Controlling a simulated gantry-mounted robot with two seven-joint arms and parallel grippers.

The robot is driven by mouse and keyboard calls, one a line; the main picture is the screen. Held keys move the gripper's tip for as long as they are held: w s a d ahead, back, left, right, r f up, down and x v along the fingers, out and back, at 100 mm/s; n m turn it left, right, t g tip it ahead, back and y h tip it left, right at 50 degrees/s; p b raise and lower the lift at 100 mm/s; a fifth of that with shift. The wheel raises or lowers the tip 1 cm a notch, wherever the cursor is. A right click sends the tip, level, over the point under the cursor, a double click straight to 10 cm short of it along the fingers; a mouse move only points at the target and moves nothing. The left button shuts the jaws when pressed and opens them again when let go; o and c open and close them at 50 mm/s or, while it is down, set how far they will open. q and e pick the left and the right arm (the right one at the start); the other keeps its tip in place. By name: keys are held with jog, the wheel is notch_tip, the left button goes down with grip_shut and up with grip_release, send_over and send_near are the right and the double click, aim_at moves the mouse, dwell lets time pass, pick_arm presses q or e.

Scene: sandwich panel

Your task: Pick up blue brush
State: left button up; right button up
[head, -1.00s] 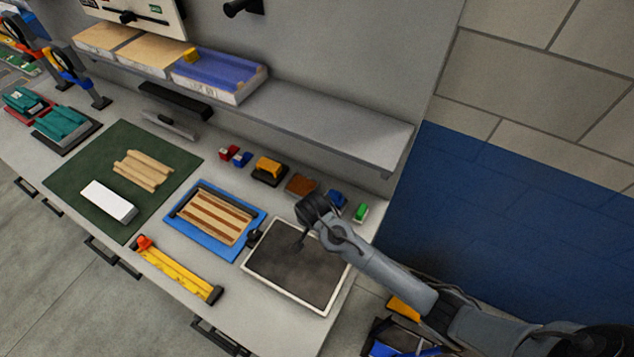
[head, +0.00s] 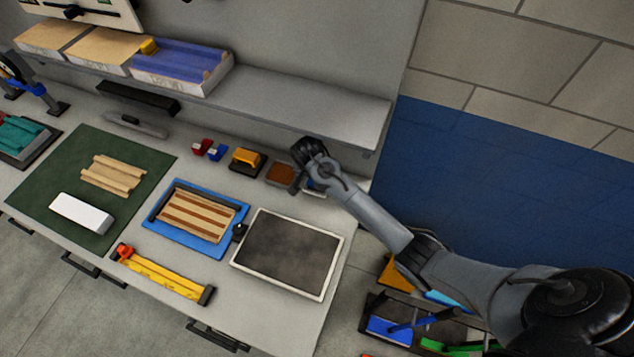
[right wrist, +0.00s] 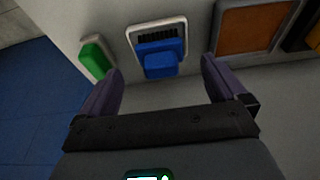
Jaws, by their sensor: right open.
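The blue brush (right wrist: 160,58), with dark bristles in a pale holder, lies on the bench between and just beyond my right fingertips in the right wrist view. My right gripper (right wrist: 161,72) is open and empty, its two fingers apart on either side of the brush's line. In the head view my right gripper (head: 302,162) is over the back right of the bench and mostly hides the brush; only a sliver of blue shows beneath the wrist. My left gripper is out of view.
A green block (right wrist: 95,56) sits left of the brush and a brown pad (right wrist: 245,28) right of it in the wrist view. A grey shelf (head: 300,105) overhangs behind. A dark tray (head: 290,251) lies in front. A coloured tool bin stands below the bench's right end.

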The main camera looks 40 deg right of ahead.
jog(key=shift+w+d, duration=0.3)
jog(key=shift+d, duration=0.15)
jog(key=shift+x, duration=2.45)
jog(key=shift+s, duration=0.1)
jog(key=c, duration=1.2)
